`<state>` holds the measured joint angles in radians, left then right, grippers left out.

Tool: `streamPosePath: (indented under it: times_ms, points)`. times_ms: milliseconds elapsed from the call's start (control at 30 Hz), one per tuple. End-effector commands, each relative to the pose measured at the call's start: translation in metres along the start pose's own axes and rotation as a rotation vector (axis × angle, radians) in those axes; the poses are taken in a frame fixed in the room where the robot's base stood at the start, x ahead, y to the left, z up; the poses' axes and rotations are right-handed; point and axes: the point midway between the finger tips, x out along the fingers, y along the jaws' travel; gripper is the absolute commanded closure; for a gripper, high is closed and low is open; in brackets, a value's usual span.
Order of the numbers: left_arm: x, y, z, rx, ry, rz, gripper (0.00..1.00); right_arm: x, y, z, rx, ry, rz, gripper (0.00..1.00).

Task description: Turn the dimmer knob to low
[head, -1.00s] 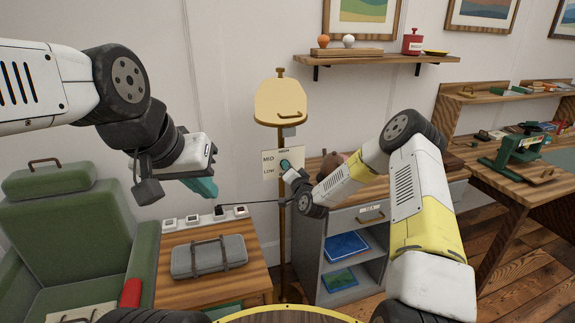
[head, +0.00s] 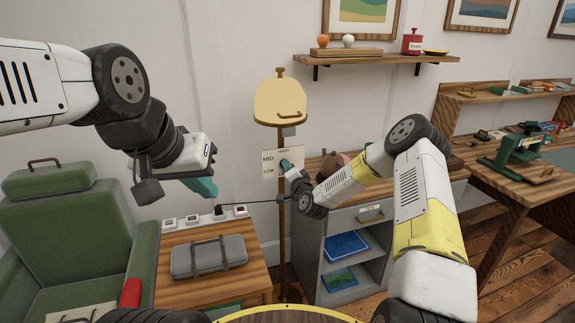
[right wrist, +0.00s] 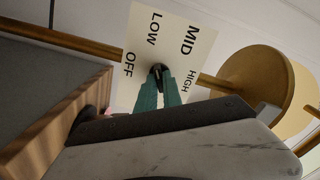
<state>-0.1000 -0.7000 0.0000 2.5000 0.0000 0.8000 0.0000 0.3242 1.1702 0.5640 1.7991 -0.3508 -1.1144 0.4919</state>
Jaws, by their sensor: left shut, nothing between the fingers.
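The dimmer plate (head: 269,171) is a pale card on the floor lamp's pole, with MID and LOW readable in the head view. In the right wrist view the plate (right wrist: 150,25) reads OFF, LOW, MID and HIGH. The small dark dimmer knob (right wrist: 158,69) sits between the teal fingertips of my right gripper (right wrist: 160,77), which appear closed on it. In the head view my right gripper (head: 287,166) covers the knob. The knob's pointer is hidden, so its setting cannot be told. My left gripper (head: 206,188) is shut and empty, above the side table.
The lamp's yellow shade (head: 280,102) is just above the plate. A side table (head: 230,288) with a grey case (head: 208,257) and a power strip (head: 205,216) stands left. A grey cabinet (head: 310,250) is close on the right. A green armchair (head: 50,235) is far left.

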Motion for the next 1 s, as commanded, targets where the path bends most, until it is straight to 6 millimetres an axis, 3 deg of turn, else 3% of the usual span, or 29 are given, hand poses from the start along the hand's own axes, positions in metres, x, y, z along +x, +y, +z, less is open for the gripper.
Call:
streamPosePath:
  times_ms: [33,100,467,800,1000]
  points:
    - [0.0,0.0,0.0,0.0,0.0,0.0,1.0,0.0,0.001,0.0,0.0,0.0,0.001,0.79]
    - [0.0,0.0,0.0,0.0,0.0,0.0,1.0,0.0,0.001,0.0,0.0,0.0,0.001,0.69]
    - [0.0,0.0,0.0,0.0,0.0,0.0,1.0,-0.004,0.0,0.0,0.0,-0.001,0.001,0.69]
    - [0.0,0.0,0.0,0.0,0.0,0.0,1.0,-0.058,0.001,-0.001,0.0,-0.001,0.002,0.69]
    - [0.0,0.0,0.0,0.0,0.0,0.0,1.0,-0.076,0.001,0.0,-0.001,-0.001,0.001,0.69]
